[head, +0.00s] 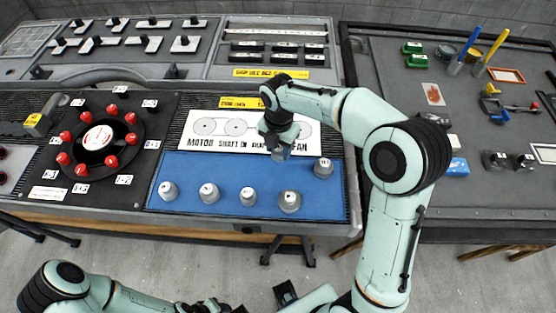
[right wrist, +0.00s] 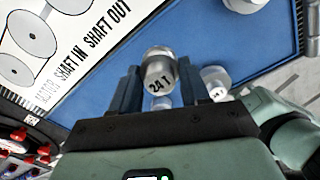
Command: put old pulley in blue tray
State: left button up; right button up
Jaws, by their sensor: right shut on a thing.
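The blue tray (head: 228,172) is in the middle of the head view; its blue floor (right wrist: 235,62) fills much of the right wrist view. My right gripper (head: 278,148) is over the back right part of the tray. In the right wrist view it is shut on a grey metal pulley marked 24 T (right wrist: 158,70), held between both fingers. The held pulley is mostly hidden in the head view. I cannot tell its exact height over the tray.
Several similar grey pulleys stand in the tray, including front-row ones (head: 209,192) and one at the right (head: 323,167). A white shaft diagram board (head: 205,127) lies behind. A dark wheel with red pegs (head: 98,138) is left. A grey table with tools (head: 400,90) is right.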

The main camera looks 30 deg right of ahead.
aim_at(279, 147)
jog(key=shift+f+b, duration=0.3)
jog(key=shift+f, duration=2.75)
jog(key=shift+f, duration=0.15)
jog(key=o, duration=1.1)
notch_tip(279, 147, up, 12)
jog(key=shift+r+p, duration=0.15)
jog(key=shift+p, duration=0.6)
